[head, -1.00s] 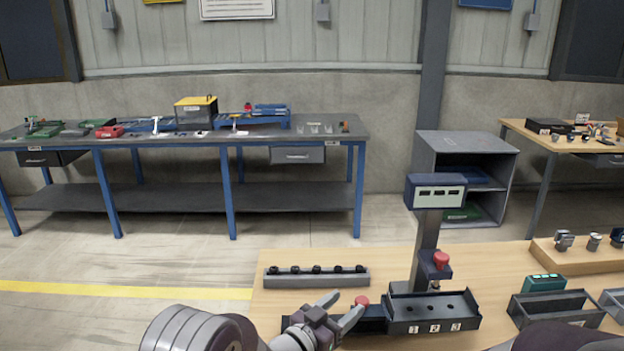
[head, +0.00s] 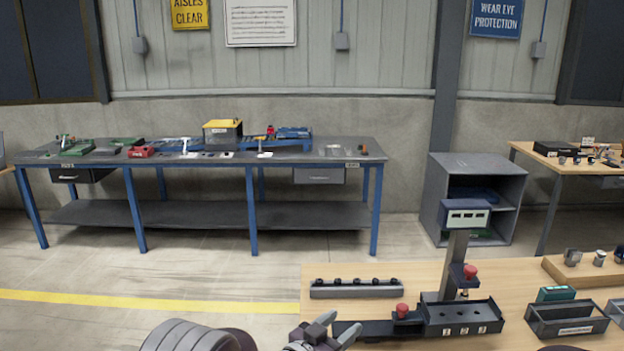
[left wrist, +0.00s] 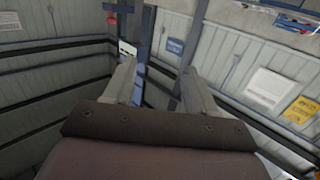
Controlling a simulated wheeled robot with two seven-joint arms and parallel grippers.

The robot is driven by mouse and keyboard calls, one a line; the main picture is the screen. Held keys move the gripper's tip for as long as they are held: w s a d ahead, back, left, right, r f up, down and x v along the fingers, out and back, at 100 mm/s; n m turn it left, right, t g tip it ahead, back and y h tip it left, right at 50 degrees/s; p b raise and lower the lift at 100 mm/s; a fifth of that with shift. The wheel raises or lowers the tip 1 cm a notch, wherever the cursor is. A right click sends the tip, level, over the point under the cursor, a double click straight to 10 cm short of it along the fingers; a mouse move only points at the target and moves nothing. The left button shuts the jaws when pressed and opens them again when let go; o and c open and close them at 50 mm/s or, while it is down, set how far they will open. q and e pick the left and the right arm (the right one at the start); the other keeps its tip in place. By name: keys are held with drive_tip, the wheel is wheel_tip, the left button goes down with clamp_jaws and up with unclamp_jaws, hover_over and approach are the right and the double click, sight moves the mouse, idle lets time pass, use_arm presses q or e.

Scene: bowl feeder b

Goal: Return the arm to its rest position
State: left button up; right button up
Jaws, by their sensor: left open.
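My left gripper (head: 337,330) is at the bottom of the head view, just left of the dark station on the wooden table, with its fingers apart and nothing between them. In the left wrist view its two fingers (left wrist: 160,88) are spread and empty, pointing at the wall. The left arm comes in from the bottom left. My right gripper is not in view.
A dark station (head: 450,318) with a post, display box (head: 466,214) and red knobs stands on the wooden table (head: 400,272). A grey rack (head: 355,288) lies behind it. Grey bins (head: 566,320) are at right. Open floor lies left.

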use_arm(q)
drive_tip(key=s+a+f+n+g+y+b, duration=0.1)
drive_tip(key=a+f+n+g+y, duration=0.1)
drive_tip(key=a+f+y, duration=0.3)
drive_tip(key=s+a+f+n+g+y+b, duration=0.1)
drive_tip(key=s+a+n+y, duration=0.15)
drive_tip(key=a, duration=0.55)
drive_tip(key=s+a+f+n+g+y+b, duration=0.1)
drive_tip(key=s+a+g, duration=0.3)
drive_tip(key=s, duration=0.7)
drive_tip(key=s+a+f+n+g+y+b, duration=0.1)
drive_tip(key=s+a+f+n+g+y, duration=0.1)
drive_tip(key=s+a, duration=0.4)
drive_tip(key=s+f+g, duration=0.1)
drive_tip(key=s+g, duration=0.1)
drive_tip(key=s, duration=0.3)
drive_tip(key=shift+s+g+y+b, duration=0.25)
drive_tip(key=shift+g+y+b, duration=0.05)
drive_tip(key=shift+y, duration=0.05)
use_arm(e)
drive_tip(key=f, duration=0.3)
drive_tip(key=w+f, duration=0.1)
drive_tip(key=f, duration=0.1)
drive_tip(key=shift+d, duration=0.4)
